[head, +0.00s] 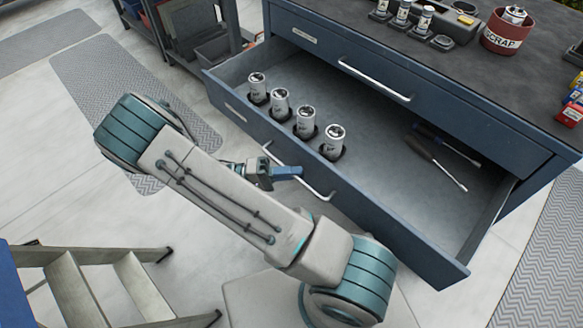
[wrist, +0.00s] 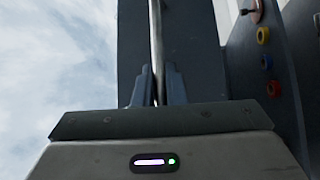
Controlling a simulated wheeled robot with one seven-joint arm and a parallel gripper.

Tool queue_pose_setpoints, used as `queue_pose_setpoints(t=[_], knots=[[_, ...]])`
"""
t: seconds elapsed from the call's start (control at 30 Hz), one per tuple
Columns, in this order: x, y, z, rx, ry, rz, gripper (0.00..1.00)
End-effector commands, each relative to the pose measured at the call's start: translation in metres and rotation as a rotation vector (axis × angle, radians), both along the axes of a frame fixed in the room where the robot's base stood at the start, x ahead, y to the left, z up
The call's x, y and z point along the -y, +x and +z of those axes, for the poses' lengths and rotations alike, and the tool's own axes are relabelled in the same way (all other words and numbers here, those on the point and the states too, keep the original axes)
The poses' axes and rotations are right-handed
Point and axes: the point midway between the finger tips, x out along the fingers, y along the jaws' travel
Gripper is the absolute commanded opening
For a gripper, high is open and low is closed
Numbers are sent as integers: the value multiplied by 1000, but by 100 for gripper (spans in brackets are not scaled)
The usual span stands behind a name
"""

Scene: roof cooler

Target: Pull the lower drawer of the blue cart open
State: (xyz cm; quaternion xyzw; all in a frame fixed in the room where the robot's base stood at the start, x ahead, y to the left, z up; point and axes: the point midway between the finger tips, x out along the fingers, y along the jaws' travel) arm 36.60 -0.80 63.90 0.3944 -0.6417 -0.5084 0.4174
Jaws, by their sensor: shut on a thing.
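The blue cart (head: 480,113) stands at the upper right of the head view. Its lower drawer (head: 385,222) is pulled out, with its inside showing. Its upper drawer, with its own silver handle (head: 372,80), is shut. My gripper (head: 292,171) is at the front of the lower drawer, with its fingers at the silver bar handle (head: 318,190). In the wrist view, my gripper (wrist: 158,85) has its two fingers closed around the handle bar (wrist: 156,40). My arm hides part of the drawer's surroundings.
Several silver cans (head: 305,122) stand upright in the drawer, and two screwdrivers (head: 440,165) lie at its right. A red scrap bin (head: 505,38) is on the cart top. A step ladder (head: 95,285) stands at lower left. Grey mats (head: 115,75) lie on the floor.

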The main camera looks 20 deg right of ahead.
Motion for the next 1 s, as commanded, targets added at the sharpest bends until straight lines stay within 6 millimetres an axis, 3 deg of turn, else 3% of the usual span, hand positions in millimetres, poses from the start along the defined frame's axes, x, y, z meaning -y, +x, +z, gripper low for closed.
queue_pose_setpoints(t=[0.33,0.37,0.4,0.43,0.77,1.0], knots=[[-1,-3,-1,-2,1,-7,0],[-1,-3,-1,-2,2,-7,19],[-1,-3,-1,-2,2,-6,30],[-1,-2,-1,-1,1,-6,32],[-5,0,-1,0,1,0,32],[-40,13,-6,2,2,3,32]])
